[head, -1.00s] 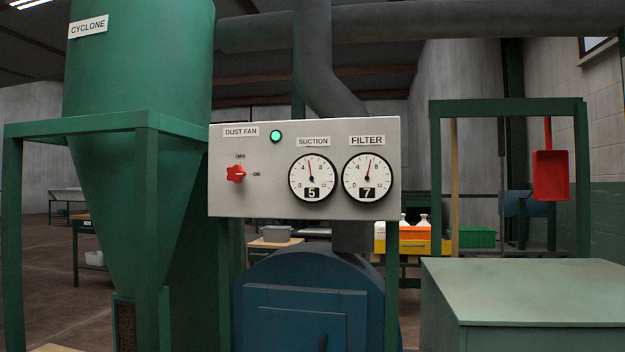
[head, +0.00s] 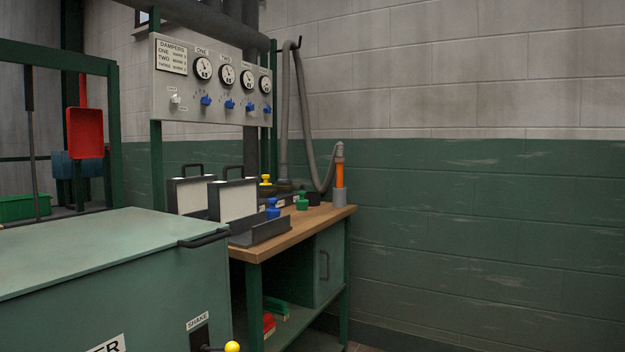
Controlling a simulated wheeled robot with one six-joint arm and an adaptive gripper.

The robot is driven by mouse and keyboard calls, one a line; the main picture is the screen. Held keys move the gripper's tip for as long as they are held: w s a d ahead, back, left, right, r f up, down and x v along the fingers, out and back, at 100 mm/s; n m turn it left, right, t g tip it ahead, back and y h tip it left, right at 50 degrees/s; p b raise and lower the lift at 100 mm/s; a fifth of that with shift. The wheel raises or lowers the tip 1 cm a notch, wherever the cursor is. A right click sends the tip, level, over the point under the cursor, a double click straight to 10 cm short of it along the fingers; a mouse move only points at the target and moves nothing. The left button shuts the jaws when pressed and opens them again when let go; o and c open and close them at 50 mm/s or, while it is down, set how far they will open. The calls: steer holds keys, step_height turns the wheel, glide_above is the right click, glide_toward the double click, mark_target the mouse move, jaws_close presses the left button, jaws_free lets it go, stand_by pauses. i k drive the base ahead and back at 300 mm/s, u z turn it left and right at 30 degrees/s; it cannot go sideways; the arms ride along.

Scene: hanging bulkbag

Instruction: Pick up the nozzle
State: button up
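What looks like the nozzle is an orange tube (head: 340,168) with a grey top, at the right end of the wooden bench in the head view. It stands upright in a grey cup-like holder (head: 340,197). A grey hose (head: 308,130) hangs from a hook beside the damper panel and curves up to the tube's top. The tube's lower end is hidden in the holder. My gripper is not in view.
The wooden bench (head: 328,217) holds two white filter-like panels (head: 236,200) and blue, yellow and green knobbed pieces. A damper panel (head: 215,82) hangs above. A green cabinet (head: 110,255) with a handle stands in front at left. The wall right of the bench is bare.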

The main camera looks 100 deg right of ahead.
mark_target(339, 161)
steer(key=z, duration=3.5)
